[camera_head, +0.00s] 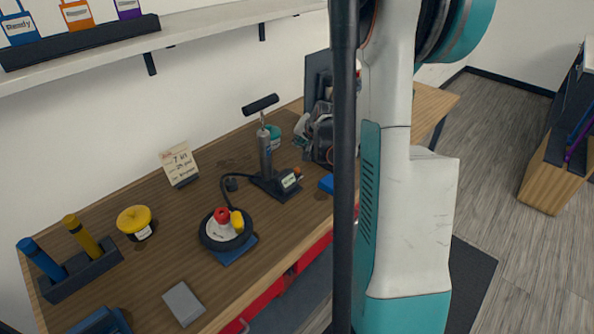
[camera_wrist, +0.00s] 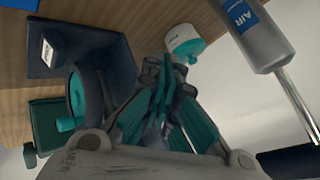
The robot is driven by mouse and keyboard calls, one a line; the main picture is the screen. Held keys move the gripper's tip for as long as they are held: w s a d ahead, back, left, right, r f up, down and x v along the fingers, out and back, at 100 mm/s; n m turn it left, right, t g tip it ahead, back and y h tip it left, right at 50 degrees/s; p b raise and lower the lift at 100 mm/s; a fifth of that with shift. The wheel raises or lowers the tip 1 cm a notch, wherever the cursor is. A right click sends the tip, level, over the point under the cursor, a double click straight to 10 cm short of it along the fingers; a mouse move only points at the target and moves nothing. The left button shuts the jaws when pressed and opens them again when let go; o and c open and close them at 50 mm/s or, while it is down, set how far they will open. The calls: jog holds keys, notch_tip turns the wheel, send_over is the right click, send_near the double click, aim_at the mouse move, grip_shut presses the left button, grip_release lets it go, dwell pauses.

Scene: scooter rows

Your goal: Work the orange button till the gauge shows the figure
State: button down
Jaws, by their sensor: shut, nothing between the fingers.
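The pump (camera_head: 266,150) stands upright on the bench, with a black T-handle and a grey cylinder. Its base carries a small gauge with a pale display (camera_head: 289,181); the figure is too small to read. The orange button (camera_head: 298,170) sits at the back right of that base. A cream card (camera_head: 179,162) on the bench bears a figure that looks like 7. In the wrist view my gripper (camera_wrist: 168,78) is shut and empty, near a white jar with a teal lid (camera_wrist: 185,43). The pump's cylinder, marked AIR (camera_wrist: 250,30), is to its right. The button does not show there.
A black disc with a white and red top (camera_head: 222,228) lies in front of the pump, joined by a hose. A yellow-lidded jar (camera_head: 136,221) and a grey holder (camera_head: 82,272) are at left. My arm hides the bench's right part.

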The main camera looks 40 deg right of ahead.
aim_at(297, 170)
notch_tip(297, 170, down, 8)
jog(key=b, duration=0.5)
jog(key=shift+f+b, duration=0.1)
jog(key=shift+b, duration=0.2)
dwell(1.0)
jog(key=shift+f+b, duration=0.4)
jog(key=shift+b, duration=0.05)
jog(key=shift+f+b, duration=0.35)
jog(key=shift+f, duration=0.05)
dwell(5.0)
